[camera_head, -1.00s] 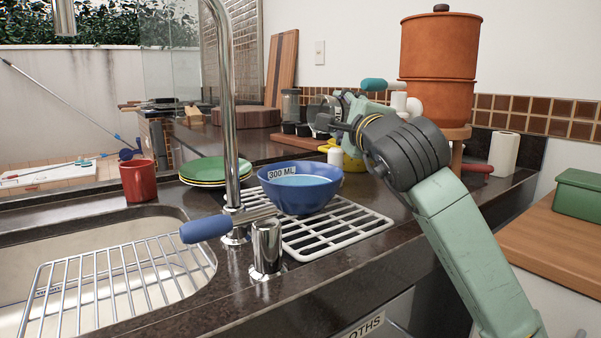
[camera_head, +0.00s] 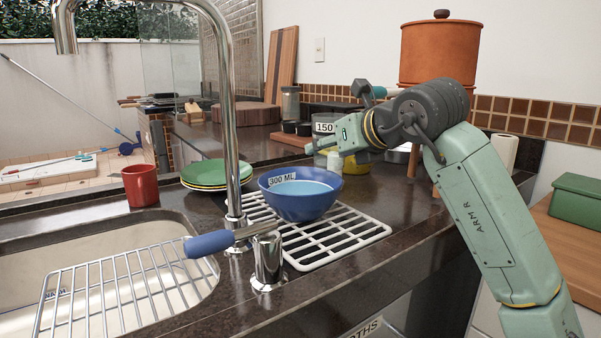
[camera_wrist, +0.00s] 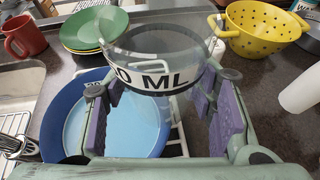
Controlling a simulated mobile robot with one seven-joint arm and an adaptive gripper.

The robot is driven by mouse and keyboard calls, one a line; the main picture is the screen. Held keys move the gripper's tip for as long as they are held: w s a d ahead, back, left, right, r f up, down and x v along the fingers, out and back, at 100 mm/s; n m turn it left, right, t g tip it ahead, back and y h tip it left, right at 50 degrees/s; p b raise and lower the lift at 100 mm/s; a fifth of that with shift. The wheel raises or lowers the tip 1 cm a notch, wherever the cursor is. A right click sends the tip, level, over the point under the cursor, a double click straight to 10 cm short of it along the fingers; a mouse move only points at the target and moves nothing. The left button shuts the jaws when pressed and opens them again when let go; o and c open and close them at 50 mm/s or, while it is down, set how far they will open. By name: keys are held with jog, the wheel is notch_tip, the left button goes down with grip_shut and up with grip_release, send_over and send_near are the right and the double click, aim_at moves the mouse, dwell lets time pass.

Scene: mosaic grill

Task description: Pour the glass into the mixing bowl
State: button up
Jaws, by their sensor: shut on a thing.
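The blue mixing bowl (camera_head: 297,206), labelled 300 ML, stands upright on a white rack beside the tap and holds pale blue liquid. It also shows in the wrist view (camera_wrist: 62,112), at the left. My gripper (camera_head: 322,148) is shut on a clear glass (camera_head: 325,119) with a 150 ML label. In the head view the glass looks about upright, above and behind the bowl's right side. In the wrist view the glass (camera_wrist: 155,48) sits between the purple finger pads (camera_wrist: 165,110). I cannot tell how much is in the glass.
The tall tap (camera_head: 231,130) rises just left of the bowl. A red mug (camera_head: 139,186) and stacked plates (camera_head: 214,172) stand behind the sink. A yellow colander (camera_wrist: 262,27) and orange pots (camera_head: 437,52) are on the counter's right side.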

aim_at(331, 124)
jog(key=shift+r+p, duration=1.5)
jog(key=shift+r, duration=0.6)
